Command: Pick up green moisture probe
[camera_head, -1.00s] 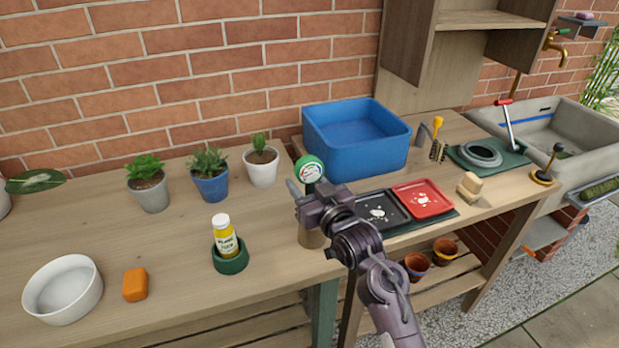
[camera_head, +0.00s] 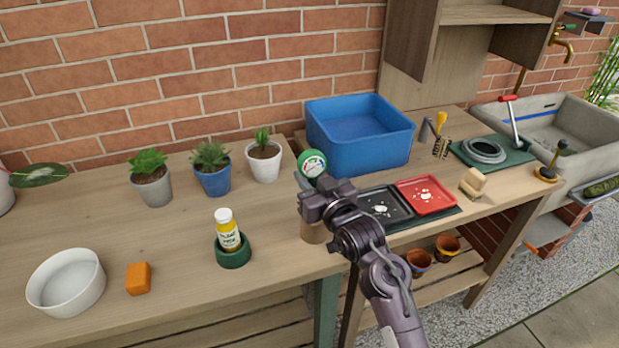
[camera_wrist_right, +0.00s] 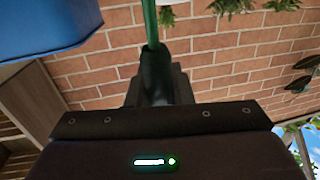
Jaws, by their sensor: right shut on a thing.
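The green moisture probe has a round green-rimmed dial (camera_head: 312,163) with a white face, standing just above my right gripper (camera_head: 312,192) in the head view. In the right wrist view, its green stem (camera_wrist_right: 150,24) runs up from between the dark fingers of the same gripper (camera_wrist_right: 155,75). The right gripper is shut on the probe. The probe's lower part is hidden behind the gripper. A brown cylindrical holder (camera_head: 312,233) shows just below the gripper; whether the probe's tip is inside it cannot be seen. My left gripper is not in view.
A blue bin (camera_head: 360,150) stands behind the gripper. Black (camera_head: 385,221) and red (camera_head: 437,207) trays lie to its right. The front-left bench holds a white bowl (camera_head: 45,300) and orange block (camera_head: 138,280).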

